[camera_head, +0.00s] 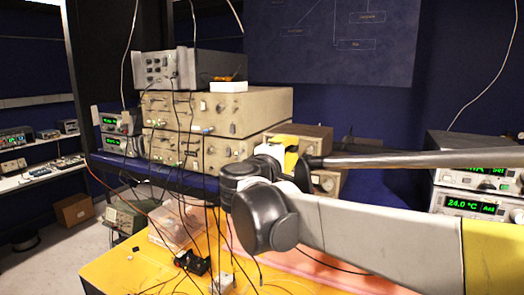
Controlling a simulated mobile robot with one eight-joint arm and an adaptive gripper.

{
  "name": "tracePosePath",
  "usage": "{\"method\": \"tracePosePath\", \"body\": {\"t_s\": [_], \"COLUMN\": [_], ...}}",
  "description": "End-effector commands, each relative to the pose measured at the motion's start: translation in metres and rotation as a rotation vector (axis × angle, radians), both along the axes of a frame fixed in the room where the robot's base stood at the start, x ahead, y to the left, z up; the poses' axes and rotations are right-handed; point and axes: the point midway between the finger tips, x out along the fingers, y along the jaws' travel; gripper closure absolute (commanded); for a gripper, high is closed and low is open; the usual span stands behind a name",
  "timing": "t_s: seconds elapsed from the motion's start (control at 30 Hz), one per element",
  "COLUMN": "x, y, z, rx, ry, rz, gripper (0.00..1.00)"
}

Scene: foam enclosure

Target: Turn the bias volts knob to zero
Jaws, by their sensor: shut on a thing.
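The end of my arm, with my gripper (318,178), is in front of a small beige instrument (313,132) on the blue bench. The gripper is dark and mostly hidden behind my wrist, and its fingertips cannot be made out. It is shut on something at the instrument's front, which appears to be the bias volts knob. The knob, its markings and its setting are hidden by my arm. The top and right side of the instrument's case show above my wrist.
Two stacked beige units (215,112) with a grey unit (182,68) on top stand to the left, with cables hanging in front. Green-display meters (472,204) stand at the right. An orange tabletop (130,275) in front holds a clear box (172,230) and small parts.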

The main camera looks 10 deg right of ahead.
Motion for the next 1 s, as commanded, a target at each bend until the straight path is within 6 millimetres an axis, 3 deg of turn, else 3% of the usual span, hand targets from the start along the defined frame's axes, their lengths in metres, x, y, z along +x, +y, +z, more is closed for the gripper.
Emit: {"method": "tracePosePath", "body": {"t_s": [0.4, 0.43, 0.5, 0.83, 1.0], "x": [0.0, 0.0, 0.0, -0.001, -0.018], "y": [-0.001, -0.001, 0.0, 0.001, 0.014], "z": [0.0, 0.0, 0.0, 0.0, 0.0], "rx": [-0.006, -0.006, -0.006, -0.006, -0.006], "ry": [0.004, 0.004, 0.004, 0.004, 0.004], "rz": [-0.001, -0.001, -0.001, 0.0, 0.003], "gripper": [1.0, 0.79, 0.57, 0.56, 0.56]}}
